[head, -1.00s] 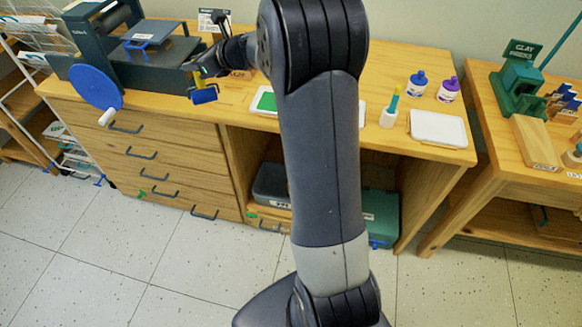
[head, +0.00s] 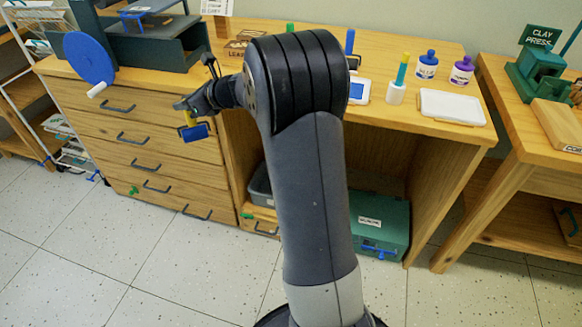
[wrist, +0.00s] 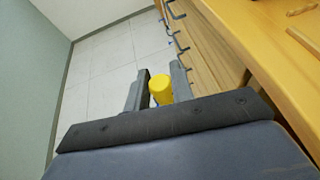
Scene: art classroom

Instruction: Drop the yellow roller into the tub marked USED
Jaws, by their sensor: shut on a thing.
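My gripper (head: 184,107) is shut on the yellow roller, which has a yellow handle (head: 190,119) and a blue roller head (head: 195,133) hanging below it. They are in the air in front of the wooden drawers, in the left half of the head view. In the wrist view the yellow handle end (wrist: 161,87) sits between the two fingers (wrist: 160,76), with floor beyond. No tub with a readable USED mark shows. A grey container (head: 261,186) stands in the open bay under the bench, partly hidden by my arm; its marking cannot be read.
The wooden bench (head: 420,137) carries a press with a blue wheel (head: 88,58), paint bottles (head: 426,66), a white cup (head: 396,93) and a white tray (head: 452,107). A green case (head: 372,225) is below. Drawer handles (head: 146,167) stick out. The floor in front is clear.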

